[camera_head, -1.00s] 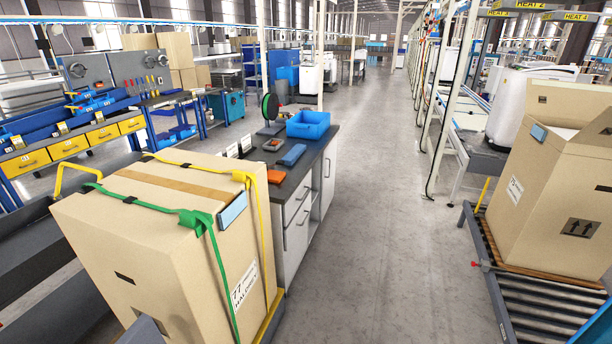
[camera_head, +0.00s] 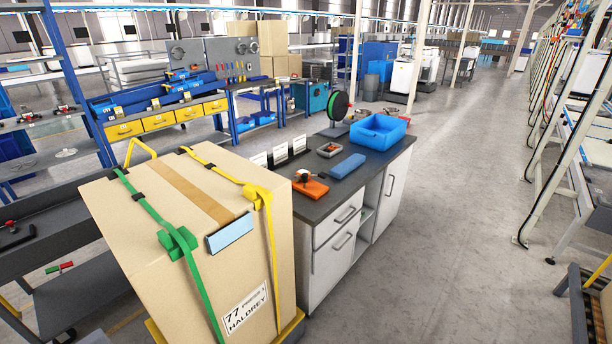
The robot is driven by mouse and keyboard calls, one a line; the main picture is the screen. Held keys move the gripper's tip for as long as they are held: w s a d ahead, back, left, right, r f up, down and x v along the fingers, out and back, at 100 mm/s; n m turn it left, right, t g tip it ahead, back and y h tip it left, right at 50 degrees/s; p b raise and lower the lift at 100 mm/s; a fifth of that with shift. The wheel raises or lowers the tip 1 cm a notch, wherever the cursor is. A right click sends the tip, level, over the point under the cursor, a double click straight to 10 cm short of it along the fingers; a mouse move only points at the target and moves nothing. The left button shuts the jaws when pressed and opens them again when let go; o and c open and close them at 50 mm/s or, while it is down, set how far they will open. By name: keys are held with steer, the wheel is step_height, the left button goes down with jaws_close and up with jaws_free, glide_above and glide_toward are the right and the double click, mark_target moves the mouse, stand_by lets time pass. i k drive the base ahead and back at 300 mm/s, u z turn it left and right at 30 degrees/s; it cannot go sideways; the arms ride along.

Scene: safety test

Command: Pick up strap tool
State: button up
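An orange tool-like item (camera_head: 311,188) with a dark and red part on top lies on the dark worktop (camera_head: 378,164) of a white cabinet; it may be the strap tool, but it is too small to be sure. A large carton (camera_head: 160,265) with green (camera_head: 150,212) and yellow (camera_head: 268,235) straps stands in front and left of the cabinet. My gripper is not in view.
A blue bin (camera_head: 378,131) and a green-black spool (camera_head: 338,106) stand at the worktop's back. Left are dark shelves (camera_head: 85,290) with small red-handled items. Open floor (camera_head: 455,220) lies right of the cabinet; a roller conveyor (camera_head: 590,310) is at the right edge.

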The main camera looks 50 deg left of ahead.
mark_target(301, 182)
steer(key=u, duration=0.4)
steer(key=i, duration=1.95)
steer(key=u, duration=1.45)
steer(key=i, duration=1)
steer(key=u, duration=1.4)
steer(key=i, duration=0.4)
steer(key=u, duration=0.35)
